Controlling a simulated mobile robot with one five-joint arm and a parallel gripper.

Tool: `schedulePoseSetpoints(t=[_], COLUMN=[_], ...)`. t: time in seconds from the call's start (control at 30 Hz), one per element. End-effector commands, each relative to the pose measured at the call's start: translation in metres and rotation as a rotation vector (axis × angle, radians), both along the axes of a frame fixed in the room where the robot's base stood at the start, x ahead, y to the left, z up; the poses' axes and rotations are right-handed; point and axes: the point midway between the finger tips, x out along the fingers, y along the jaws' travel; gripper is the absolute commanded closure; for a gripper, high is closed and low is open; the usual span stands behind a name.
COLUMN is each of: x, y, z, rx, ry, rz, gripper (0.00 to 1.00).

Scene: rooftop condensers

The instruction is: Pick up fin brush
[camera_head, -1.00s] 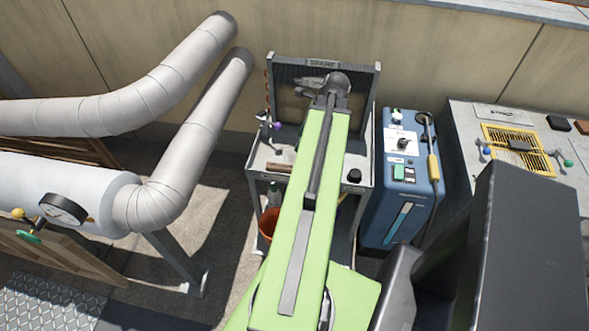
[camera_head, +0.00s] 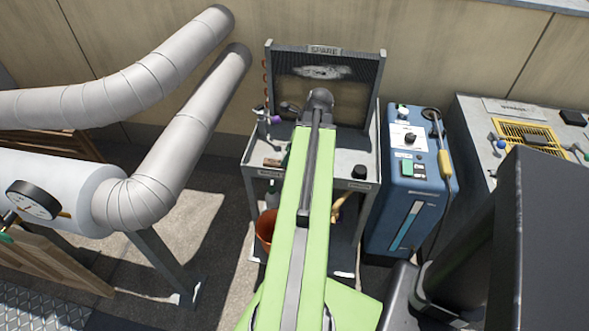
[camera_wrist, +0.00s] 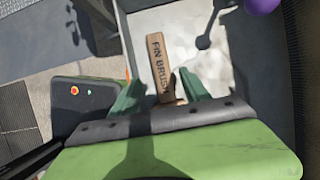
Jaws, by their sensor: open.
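The fin brush (camera_wrist: 157,58) shows in the wrist view as a brown wooden block lettered "FIN BRUSH", on the grey bench top. My gripper (camera_wrist: 160,80) is open, with its two green fingers on either side of the near end of the brush. Whether the fingers touch it I cannot tell. The far end of the brush extends beyond the fingertips, and its near end is partly hidden by my gripper.
A blue machine (camera_head: 408,195) stands to the right; pipes (camera_head: 180,150) are at left.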

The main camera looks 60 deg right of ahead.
Motion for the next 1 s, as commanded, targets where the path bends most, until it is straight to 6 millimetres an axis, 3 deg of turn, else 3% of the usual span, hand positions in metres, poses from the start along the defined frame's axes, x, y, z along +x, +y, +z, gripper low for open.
schedulePoseSetpoints(t=[0.3,0.57,1.0], x=[0.018,0.021,0.021], y=[0.001,0.003,0.003], z=[-0.046,-0.046,-0.046], rx=[0.0,0.001,0.0], ry=[0.0,0.0,0.0], rz=[0.002,0.001,0.002], gripper=[0.45,0.45,1.0])
